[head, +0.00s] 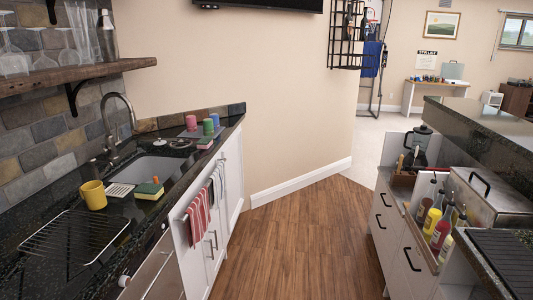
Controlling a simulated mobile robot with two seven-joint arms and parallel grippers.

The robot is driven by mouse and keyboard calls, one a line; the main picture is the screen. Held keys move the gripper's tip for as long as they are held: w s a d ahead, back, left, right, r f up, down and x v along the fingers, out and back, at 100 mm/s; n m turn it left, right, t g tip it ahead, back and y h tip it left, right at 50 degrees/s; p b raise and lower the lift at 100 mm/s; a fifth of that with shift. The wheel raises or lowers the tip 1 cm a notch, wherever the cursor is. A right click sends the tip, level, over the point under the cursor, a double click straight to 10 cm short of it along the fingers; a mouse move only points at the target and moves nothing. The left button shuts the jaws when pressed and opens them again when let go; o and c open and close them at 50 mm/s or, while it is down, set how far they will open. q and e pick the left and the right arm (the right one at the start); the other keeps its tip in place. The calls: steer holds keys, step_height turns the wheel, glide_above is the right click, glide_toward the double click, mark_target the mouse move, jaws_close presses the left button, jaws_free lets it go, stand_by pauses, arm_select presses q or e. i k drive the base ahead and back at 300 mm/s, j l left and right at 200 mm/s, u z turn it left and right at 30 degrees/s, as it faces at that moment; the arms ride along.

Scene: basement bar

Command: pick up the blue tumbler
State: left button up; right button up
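A small blue tumbler (215,119) stands at the far end of the dark left counter, near its corner. A green tumbler (208,127) stands just in front of it and to its left, and a pink tumbler (191,122) stands farther left. The green one appears to overlap the blue one's left side slightly. Neither of my grippers is in view.
The left counter (147,207) also holds a sink (155,168), faucet (118,120), yellow mug (93,195), sponge (149,188) and wire rack (75,237). A wooden shelf (70,73) overhangs it. The wood floor (290,250) between the counters is clear. Sauce bottles (432,220) stand at right.

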mark_target(215, 117)
steer(key=i+l+u, duration=0.45)
steer(key=i, duration=0.3)
steer(key=i+l+u, duration=0.45)
steer(key=i, duration=0.25)
